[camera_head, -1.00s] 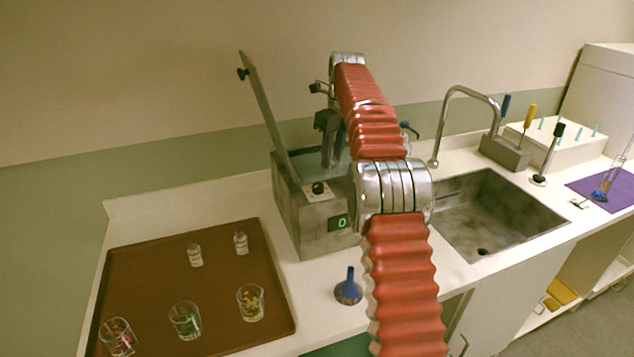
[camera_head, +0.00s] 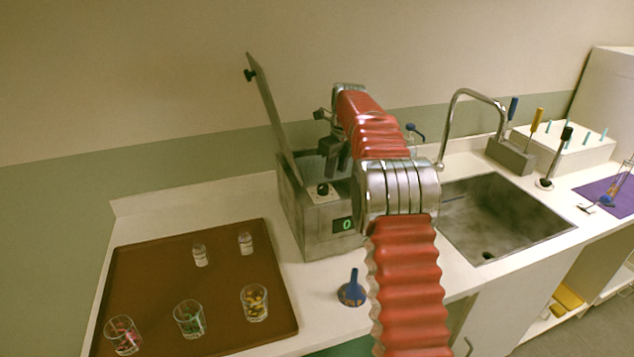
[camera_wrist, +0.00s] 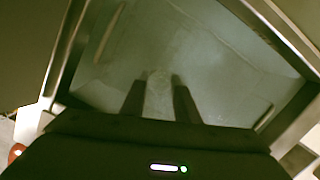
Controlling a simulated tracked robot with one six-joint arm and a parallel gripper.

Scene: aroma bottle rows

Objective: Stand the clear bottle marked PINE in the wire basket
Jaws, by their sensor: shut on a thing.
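My gripper (camera_head: 336,158) is over the open steel bath (camera_head: 326,235), partly behind my red arm. In the wrist view, my gripper's two dark fingers (camera_wrist: 159,82) point down into the bath, shut on a faint clear thing, which looks like a clear bottle (camera_wrist: 159,97). No marking on it can be read. Two small clear bottles with pale labels, one on the left (camera_head: 200,256) and one on the right (camera_head: 246,243), stand on the brown tray (camera_head: 150,275); their labels are too small to read. I cannot make out a wire basket in either view.
The bath's lid (camera_head: 268,110) stands tilted open on its left. Several glasses, one with yellow pieces (camera_head: 254,303), stand on the tray. A blue funnel (camera_head: 352,290) stands in front of the bath. The sink (camera_head: 500,220) with its tap (camera_head: 450,110) is on the right.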

